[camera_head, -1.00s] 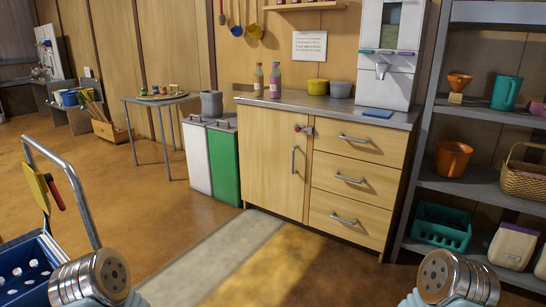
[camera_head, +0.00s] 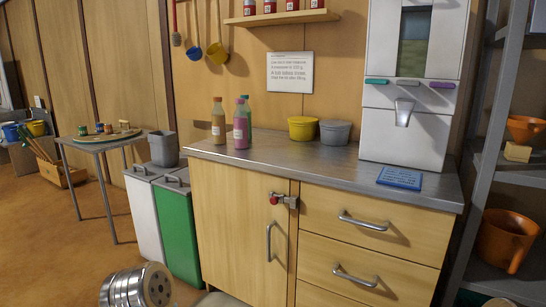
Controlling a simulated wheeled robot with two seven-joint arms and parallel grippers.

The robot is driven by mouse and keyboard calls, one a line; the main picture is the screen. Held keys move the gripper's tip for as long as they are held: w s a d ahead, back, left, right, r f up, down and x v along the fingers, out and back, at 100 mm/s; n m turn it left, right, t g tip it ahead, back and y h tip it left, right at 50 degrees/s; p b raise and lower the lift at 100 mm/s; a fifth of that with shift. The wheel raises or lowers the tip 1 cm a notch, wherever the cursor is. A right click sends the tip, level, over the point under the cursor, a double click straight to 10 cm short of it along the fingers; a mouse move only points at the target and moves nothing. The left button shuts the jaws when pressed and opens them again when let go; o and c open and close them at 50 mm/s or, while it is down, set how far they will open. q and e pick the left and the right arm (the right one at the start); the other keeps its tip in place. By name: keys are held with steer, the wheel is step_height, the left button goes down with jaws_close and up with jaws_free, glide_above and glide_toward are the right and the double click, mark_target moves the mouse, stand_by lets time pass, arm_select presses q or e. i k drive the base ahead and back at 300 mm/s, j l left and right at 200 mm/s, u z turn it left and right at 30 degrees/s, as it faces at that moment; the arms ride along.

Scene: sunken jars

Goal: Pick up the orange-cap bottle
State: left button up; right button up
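Several bottles stand upright close together on the metal-topped counter (camera_head: 300,155), near its left end. The leftmost bottle (camera_head: 218,122) is tan with a pale label and a cap that looks orange-brown. Another green-capped bottle is mostly hidden behind the pink one. No gripper touches them. A metal cylinder of my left arm shows at the bottom edge, left of centre, but no gripper fingers show. My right arm and gripper are out of view.
A yellow pot (camera_head: 302,129) and a grey pot (camera_head: 335,132) stand right of the bottles. A white dispenser (camera_head: 408,100) and a blue card (camera_head: 400,178) are further right. A shelf (camera_head: 285,18) with jars hangs above. White and green bins (camera_head: 178,230) stand left of the counter.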

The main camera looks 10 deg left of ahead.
mark_target(218, 121)
steer(key=i+j+z, duration=0.1)
steer(key=j, duration=0.25)
steer(key=i+j, duration=0.35)
steer(key=i+j+z, duration=0.25)
steer(key=i+j, duration=0.15)
steer(key=j, duration=0.3)
steer(key=i+j+z, duration=0.1)
steer(key=j, duration=0.25)
steer(key=i, duration=0.05)
